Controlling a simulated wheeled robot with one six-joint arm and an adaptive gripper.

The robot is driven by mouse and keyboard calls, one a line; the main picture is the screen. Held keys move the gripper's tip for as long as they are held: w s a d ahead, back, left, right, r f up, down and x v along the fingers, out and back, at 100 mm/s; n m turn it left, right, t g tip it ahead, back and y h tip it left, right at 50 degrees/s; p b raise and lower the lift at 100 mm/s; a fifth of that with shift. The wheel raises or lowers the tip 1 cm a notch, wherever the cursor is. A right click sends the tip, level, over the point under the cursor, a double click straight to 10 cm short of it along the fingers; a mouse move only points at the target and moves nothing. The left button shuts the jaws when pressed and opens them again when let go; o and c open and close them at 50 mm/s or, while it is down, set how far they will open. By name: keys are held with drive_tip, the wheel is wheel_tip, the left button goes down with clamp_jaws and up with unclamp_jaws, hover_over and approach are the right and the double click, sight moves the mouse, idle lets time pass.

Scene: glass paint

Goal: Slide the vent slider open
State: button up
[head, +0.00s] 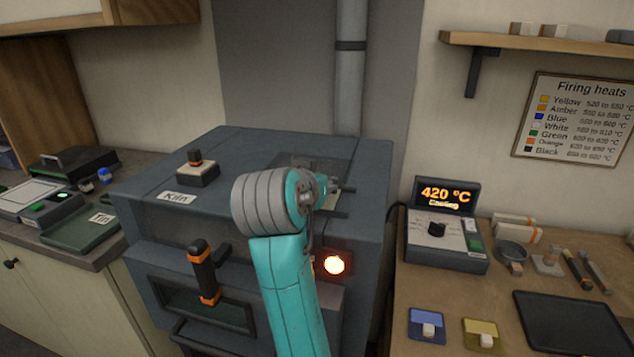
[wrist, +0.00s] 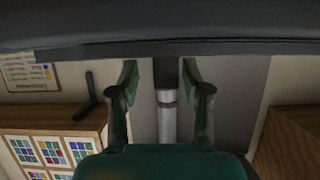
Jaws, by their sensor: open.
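The dark kiln (head: 150,182) fills the middle of the head view. On its top at the left is a small block with a dark, orange-banded knob (head: 195,158), which looks like the vent slider, though I cannot be sure. My gripper (head: 331,195) is over the right part of the kiln top, mostly hidden behind my arm, clear of that knob and to its right. In the wrist view my gripper (wrist: 160,78) is open, its two fingers apart. No knob shows between them; the grey flue pipe (wrist: 167,100) shows behind.
A glowing orange light (head: 334,264) and an orange-banded door handle (head: 204,272) are on the kiln front. The flue pipe (head: 350,80) rises behind. A controller reading 420 °C (head: 447,196) stands on the right bench. A green tray (head: 82,230) lies on the left counter.

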drive_tip(key=v, duration=1.2)
